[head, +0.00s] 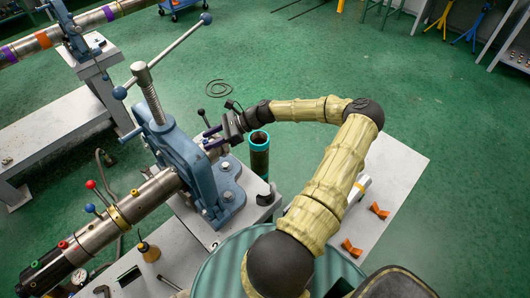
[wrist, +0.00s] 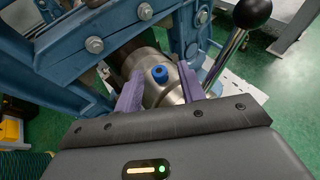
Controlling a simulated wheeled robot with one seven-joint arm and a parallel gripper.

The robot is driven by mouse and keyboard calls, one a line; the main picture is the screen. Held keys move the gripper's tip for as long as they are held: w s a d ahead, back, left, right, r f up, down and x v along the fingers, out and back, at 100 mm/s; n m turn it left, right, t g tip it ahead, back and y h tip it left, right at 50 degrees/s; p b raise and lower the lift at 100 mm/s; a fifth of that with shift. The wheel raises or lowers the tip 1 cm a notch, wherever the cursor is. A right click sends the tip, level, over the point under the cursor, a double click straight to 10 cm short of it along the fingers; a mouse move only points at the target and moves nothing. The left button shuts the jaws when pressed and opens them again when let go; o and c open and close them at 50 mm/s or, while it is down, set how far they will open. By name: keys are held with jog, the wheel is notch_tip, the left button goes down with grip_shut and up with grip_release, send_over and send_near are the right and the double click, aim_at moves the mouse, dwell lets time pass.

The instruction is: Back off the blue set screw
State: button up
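The blue set screw (wrist: 160,73) shows in the wrist view as a small round head with a dark recess. It stands up from a shiny metal collar (wrist: 164,93) on the pipe end. My gripper (wrist: 160,80) is open, with one purple finger to the left and one to the right of the screw. Both fingers seem apart from the screw; contact with the collar cannot be told. In the head view my gripper (head: 212,138) is at the right side of the blue vise (head: 190,155), by the pipe end. I cannot make out the set screw there.
The vise's frame and bolts stand close to my fingers. A black ball-ended lever (wrist: 252,12) rises at the upper right of the wrist view. An upright dark tube with a teal rim (head: 259,138) stands near my gripper. Orange pieces (head: 379,210) lie on a white table.

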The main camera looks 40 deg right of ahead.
jog(key=shift+s+a+m+t+h+p, duration=0.15)
jog(key=shift+m+t+h, duration=0.4)
jog(key=shift+m+t, duration=0.15)
jog(key=shift+s+a+m+t+h+p, duration=0.1)
jog(key=shift+m+t+h, duration=0.55)
jog(key=shift+m, duration=0.2)
jog(key=shift+s+a+m+t+h+p, duration=0.15)
jog(key=shift+m+t+h, duration=0.35)
jog(key=shift+m+t, duration=0.2)
jog(key=shift+s+a+m+t+h+p, duration=0.1)
jog(key=shift+m+t+h+p, duration=0.2)
jog(key=shift+m+h, duration=0.35)
jog(key=shift+a+m+t+h+p, duration=0.15)
jog(key=shift+m+t+h, duration=0.1)
jog(key=shift+m+h, duration=0.45)
jog(key=shift+s+a+m+t+h+p, duration=0.1)
jog(key=shift+m+t+h+p, duration=0.2)
jog(key=shift+m+h, duration=0.35)
jog(key=shift+m+h, duration=0.25)
jog(key=shift+h, duration=0.15)
jog(key=shift+s+d, duration=0.1)
jog(key=shift+s, duration=0.1)
jog(key=p+v, duration=0.4)
jog(key=v, duration=1.2)
jog(key=w+d+f+n+g+y+b, duration=0.1)
jog(key=d+f+n+g+b, duration=0.5)
jog(key=f+n, duration=0.6)
jog(key=shift+w+d+f+n+g+b, duration=0.15)
jog(key=shift+w+d+n+g+b, duration=0.75)
jog(key=shift+n, duration=3.1)
